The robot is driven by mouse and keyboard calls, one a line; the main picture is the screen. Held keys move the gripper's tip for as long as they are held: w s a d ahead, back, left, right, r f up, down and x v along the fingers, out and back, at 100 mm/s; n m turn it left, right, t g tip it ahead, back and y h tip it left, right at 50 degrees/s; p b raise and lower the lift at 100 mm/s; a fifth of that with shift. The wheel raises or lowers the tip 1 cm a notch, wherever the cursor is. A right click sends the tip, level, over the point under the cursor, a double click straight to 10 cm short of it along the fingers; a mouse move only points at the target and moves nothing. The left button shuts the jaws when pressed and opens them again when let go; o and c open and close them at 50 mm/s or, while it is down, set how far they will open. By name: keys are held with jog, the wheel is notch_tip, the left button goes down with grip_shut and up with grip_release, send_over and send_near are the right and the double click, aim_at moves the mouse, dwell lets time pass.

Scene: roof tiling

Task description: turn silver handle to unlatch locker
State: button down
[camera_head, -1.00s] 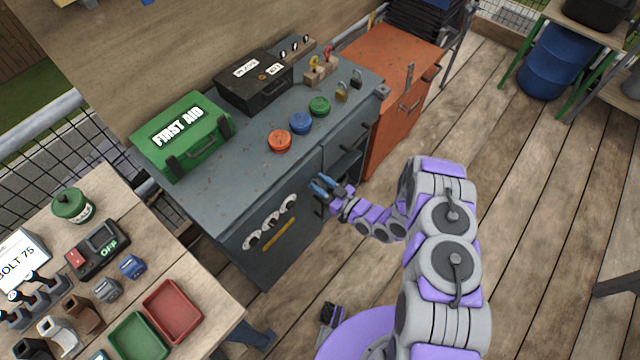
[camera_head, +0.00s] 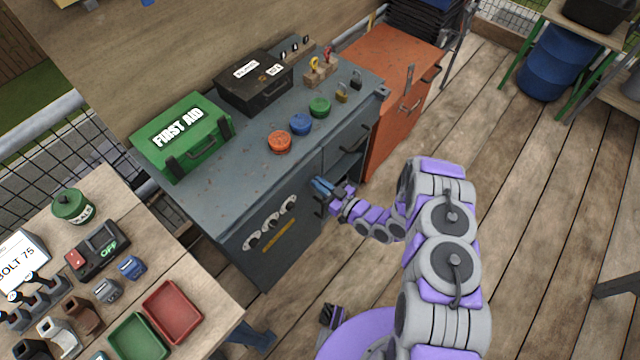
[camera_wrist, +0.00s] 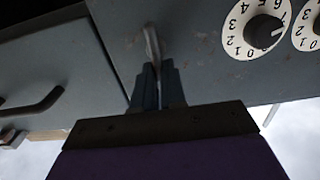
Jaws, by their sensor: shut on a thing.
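The grey locker (camera_head: 235,262) has a door with several white number dials (camera_head: 270,223) and a yellow strip. The silver handle (camera_wrist: 152,42) shows in the wrist view as a narrow metal lever on the grey door, beside a dial (camera_wrist: 262,30). My gripper (camera_wrist: 158,72) is shut on the lower end of the silver handle in that view. In the head view my gripper (camera_head: 322,187) is at the right edge of the dial door, with its blue fingers close together. The handle is mostly hidden there by the fingers.
A green first aid box (camera_head: 181,135), a black box (camera_head: 254,82) and coloured round lids stand on the locker top. An orange cabinet (camera_head: 385,75) stands to the right. A table with trays (camera_head: 172,312) is at the lower left.

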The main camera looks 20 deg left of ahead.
jog(key=m, duration=0.3)
jog(key=w+m+p, duration=0.1)
jog(key=shift+d+m, duration=0.25)
jog(key=shift+m, duration=0.05)
jog(key=shift+w+d+f+m+b, duration=0.15)
jog(key=shift+w+f+m+b, duration=0.2)
jog(key=shift+m, duration=1.9)
jog(key=shift+w+d+f+m+b, duration=0.15)
jog(key=shift+f+m, duration=0.35)
jog(key=shift+m, duration=1.7)
jog(key=shift+w+d+f+m+b, duration=0.1)
jog(key=shift+w+f+m+b, duration=0.25)
jog(key=shift+m, duration=1.9)
jog(key=shift+f, duration=0.1)
jog(key=c, duration=1.3)
grip_release()
jog(key=shift+f, duration=0.1)
jog(key=shift+c, duration=0.2)
jog(key=shift+o, duration=0.7)
jog(key=shift+a, duration=0.1)
